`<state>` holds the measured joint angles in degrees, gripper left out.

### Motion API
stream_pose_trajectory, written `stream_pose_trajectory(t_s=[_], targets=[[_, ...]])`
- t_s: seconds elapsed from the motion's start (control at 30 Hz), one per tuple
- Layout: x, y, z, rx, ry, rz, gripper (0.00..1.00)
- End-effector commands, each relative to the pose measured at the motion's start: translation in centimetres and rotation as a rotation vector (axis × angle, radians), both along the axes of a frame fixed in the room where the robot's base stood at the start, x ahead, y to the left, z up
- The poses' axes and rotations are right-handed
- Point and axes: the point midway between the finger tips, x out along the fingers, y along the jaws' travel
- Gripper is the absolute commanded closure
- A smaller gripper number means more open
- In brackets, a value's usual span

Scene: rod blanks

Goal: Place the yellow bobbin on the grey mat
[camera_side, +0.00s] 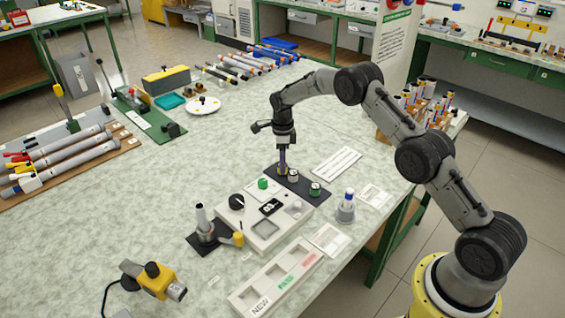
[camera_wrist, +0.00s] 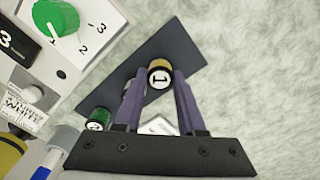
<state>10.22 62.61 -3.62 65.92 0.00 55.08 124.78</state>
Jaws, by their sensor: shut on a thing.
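The yellow bobbin (camera_wrist: 159,75), with a white top marked 1, is between the fingertips of my gripper (camera_wrist: 160,84) in the wrist view. My gripper is shut on it and points down in the side view (camera_side: 283,168). The bobbin is over one end of a dark grey, flat mat-like plate (camera_wrist: 200,52), also visible in the side view (camera_side: 304,189). I cannot tell whether the bobbin touches the plate. A green-topped bobbin (camera_side: 315,189) and a pale-topped one (camera_side: 293,175) stand on the plate; in the wrist view a finger partly hides the pale one.
A light panel box with a black knob (camera_side: 237,201) and green knob (camera_side: 263,183) stands beside the plate. A blue-and-white capped holder (camera_side: 346,208) and a labelled tray (camera_side: 275,283) are nearer the front. The marbled bench behind the plate is mostly clear.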

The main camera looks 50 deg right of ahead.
Motion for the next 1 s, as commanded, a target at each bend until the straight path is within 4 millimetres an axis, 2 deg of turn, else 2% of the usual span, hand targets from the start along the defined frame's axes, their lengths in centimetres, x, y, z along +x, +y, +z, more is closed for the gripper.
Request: stream_pose_trajectory(t_s=[0.13, 0.17, 0.3, 0.67, 0.83, 1.0], targets=[[0.0, 0.0, -0.3, 0.000, 0.000, 0.000, 1.00], [0.0, 0.0, -0.3, 0.000, 0.000, 0.000, 0.57], [0.0, 0.0, -0.3, 0.000, 0.000, 0.000, 0.32], [0.0, 0.0, 0.0, 0.000, -0.001, 0.000, 0.31], [0.1, 0.0, 2.2, -0.001, -0.004, 0.000, 0.31], [0.1, 0.0, 5.8, -0.001, -0.006, 0.000, 0.31]])
